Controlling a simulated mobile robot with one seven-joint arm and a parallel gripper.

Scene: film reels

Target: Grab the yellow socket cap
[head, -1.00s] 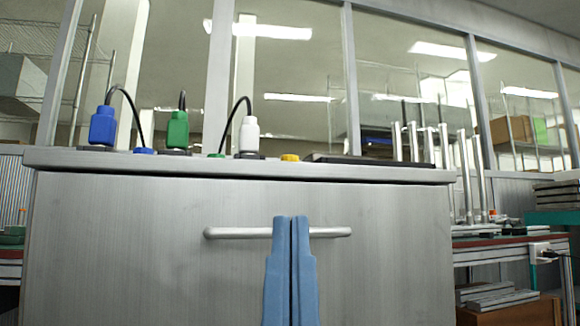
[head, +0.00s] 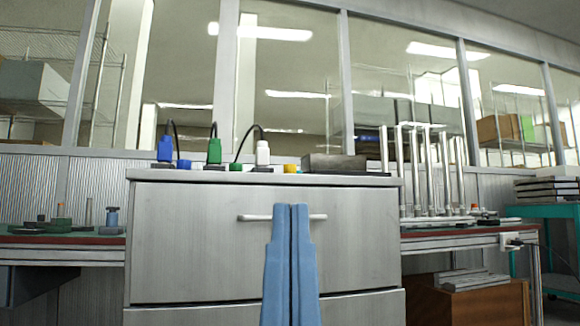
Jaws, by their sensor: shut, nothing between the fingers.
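The yellow socket cap (head: 291,168) is small and sits on top of the grey metal cabinet (head: 190,240), right of the white plug (head: 263,153). My gripper (head: 291,207) shows from below as two blue fingers pressed side by side, shut and empty. In the picture its tips are below the yellow cap and overlap the drawer handle (head: 255,217); I cannot tell whether they touch it. A blue cap (head: 184,164) and a green cap (head: 236,166) also lie on the cabinet top.
A blue plug (head: 164,149) and a green plug (head: 214,151) with black cables stand left on the cabinet top. A grey block (head: 335,163) lies right of the yellow cap. Workbenches flank the cabinet, and clear tubes (head: 430,170) stand at right.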

